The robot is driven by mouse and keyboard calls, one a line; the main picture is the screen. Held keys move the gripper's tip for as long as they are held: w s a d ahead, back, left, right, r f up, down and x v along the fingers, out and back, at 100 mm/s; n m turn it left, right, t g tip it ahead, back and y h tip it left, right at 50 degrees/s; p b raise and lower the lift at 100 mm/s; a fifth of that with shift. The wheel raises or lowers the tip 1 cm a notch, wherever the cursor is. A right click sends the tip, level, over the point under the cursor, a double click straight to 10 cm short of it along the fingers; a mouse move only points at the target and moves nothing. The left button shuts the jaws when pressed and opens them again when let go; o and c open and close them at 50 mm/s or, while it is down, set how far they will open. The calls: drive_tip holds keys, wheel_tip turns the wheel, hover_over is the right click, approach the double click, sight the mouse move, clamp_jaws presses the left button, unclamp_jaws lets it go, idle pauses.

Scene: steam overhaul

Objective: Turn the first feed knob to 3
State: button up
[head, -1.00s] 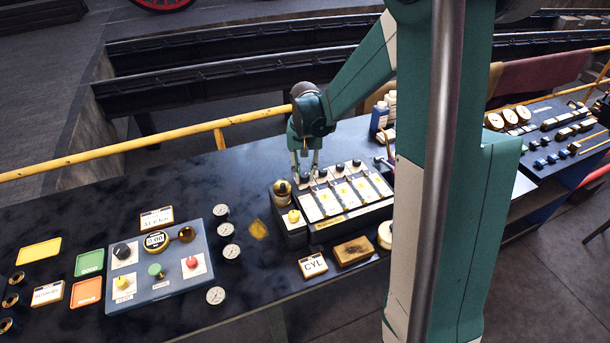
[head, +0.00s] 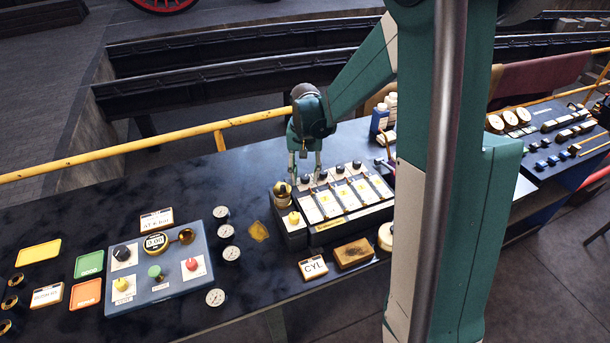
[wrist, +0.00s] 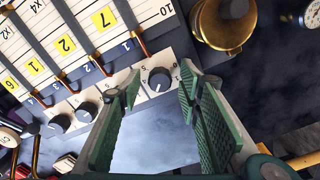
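The feed unit (head: 335,222) is a dark box with a sloping pale face, yellow-numbered feeds and a row of knobs along its back edge. The first feed knob (wrist: 159,79), dark and round, is beside the small label 1 in the wrist view. A pale pointer mark shows on it, and printed scale numbers surround it, partly hidden. My gripper (wrist: 158,85) is open, one finger on each side of this knob, with visible gaps.
Other feed knobs (wrist: 86,112) stand close beside my left finger. A brass cup (wrist: 228,22) is near the other finger. A blue-grey control panel (head: 160,285) lies to the left in the head view. A yellow rail (head: 160,146) runs behind.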

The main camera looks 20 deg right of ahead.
sight(305, 179)
wheel_tip(305, 179, up, 12)
idle(0.9)
idle(0.5)
drive_tip(key=s+a+r+n+t+b, duration=0.1)
drive_tip(key=s+a+r+t, duration=0.15)
drive_tip(key=s, duration=0.45)
drive_tip(key=s+a+r+n+t+b, duration=0.1)
drive_tip(key=s+a+r+n, duration=0.15)
drive_tip(key=s, duration=0.45)
drive_tip(key=s+a+f+n+t+b, duration=0.2)
drive_tip(key=s+a+t, duration=0.1)
drive_tip(key=s, duration=1)
drive_tip(key=shift+s+a+f+t+b, duration=0.15)
drive_tip(key=shift+s+a+t+b, duration=0.1)
drive_tip(key=shift+s+t+b, duration=0.1)
